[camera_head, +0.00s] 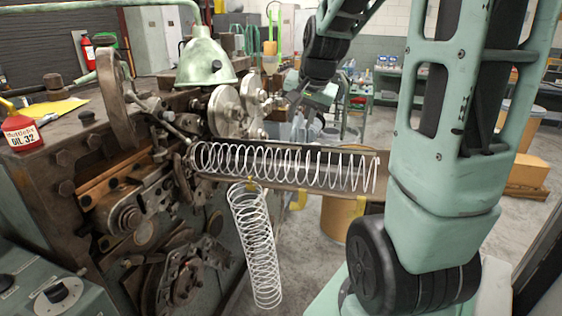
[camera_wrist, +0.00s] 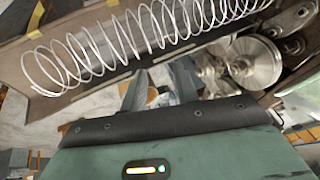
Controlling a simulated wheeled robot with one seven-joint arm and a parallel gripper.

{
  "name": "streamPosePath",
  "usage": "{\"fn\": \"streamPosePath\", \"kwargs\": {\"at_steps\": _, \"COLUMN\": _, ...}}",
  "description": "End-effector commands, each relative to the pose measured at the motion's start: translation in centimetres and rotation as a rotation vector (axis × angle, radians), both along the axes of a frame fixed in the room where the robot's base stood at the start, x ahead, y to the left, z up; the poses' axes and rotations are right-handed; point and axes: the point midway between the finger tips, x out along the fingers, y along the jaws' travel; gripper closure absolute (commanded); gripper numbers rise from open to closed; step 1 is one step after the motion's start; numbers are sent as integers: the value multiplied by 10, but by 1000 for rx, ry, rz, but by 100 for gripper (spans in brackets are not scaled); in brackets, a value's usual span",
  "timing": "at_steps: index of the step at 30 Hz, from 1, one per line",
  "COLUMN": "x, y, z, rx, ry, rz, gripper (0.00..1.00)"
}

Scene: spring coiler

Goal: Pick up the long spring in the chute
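The long spring (camera_head: 285,167), a loose pale wire coil, lies lengthwise in the brown chute (camera_head: 383,163) that sticks out to the right from the machine. It also runs across the top of the wrist view (camera_wrist: 130,38). My gripper (camera_head: 300,122) is beyond the chute in the head view, partly blurred into the background. In the wrist view its two fingers (camera_wrist: 158,82) are apart with nothing between them. They point toward the chute's near edge, and the spring lies past them, not touched.
A second wire spring (camera_head: 257,245) hangs below the chute. The coiling machine with its wheels (camera_head: 228,110) stands close on the left. A red oil can (camera_head: 20,132) and a green lamp (camera_head: 205,60) are on it. A barrel (camera_head: 340,217) stands beneath the chute's right part.

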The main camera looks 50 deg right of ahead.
Motion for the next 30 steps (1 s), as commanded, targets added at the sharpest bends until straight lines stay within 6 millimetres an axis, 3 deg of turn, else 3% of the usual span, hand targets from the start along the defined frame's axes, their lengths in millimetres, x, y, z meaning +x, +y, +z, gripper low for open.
{"fn": "streamPosePath", "kwargs": {"at_steps": 13, "x": 33, "y": -16, "z": -74, "rx": 5, "ry": 6, "rz": 4, "gripper": 70}}
{"fn": "streamPosePath", "kwargs": {"at_steps": 30, "x": 56, "y": -19, "z": -114, "rx": 5, "ry": 6, "rz": 7, "gripper": 70}}
